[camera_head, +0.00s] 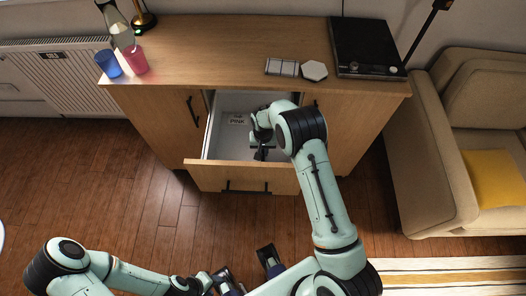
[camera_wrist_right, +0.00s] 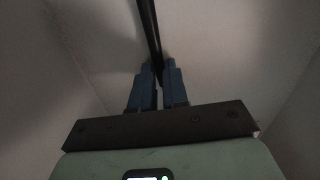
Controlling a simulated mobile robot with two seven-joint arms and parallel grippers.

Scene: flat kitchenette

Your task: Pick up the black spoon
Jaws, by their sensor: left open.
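The black spoon (camera_wrist_right: 148,25) shows in the right wrist view as a long thin dark bar. It runs from the top edge down between the blue fingers of my right gripper (camera_wrist_right: 159,75), which are close together on it. Its ends are not clearly visible. In the head view my right gripper (camera_head: 261,153) is down inside the open drawer (camera_head: 225,146), and the forearm hides much of it. The spoon cannot be made out there. My left gripper (camera_head: 246,268) is open and empty, low over the floor near the bottom edge.
The wooden cabinet (camera_head: 220,50) bears a blue cup (camera_head: 108,63), a pink cup (camera_head: 134,61), a black hob (camera_head: 366,45) and small pale items. The drawer front (camera_head: 240,178) and walls surround my right gripper. A beige sofa (camera_head: 430,160) stands right. Floor is clear at left.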

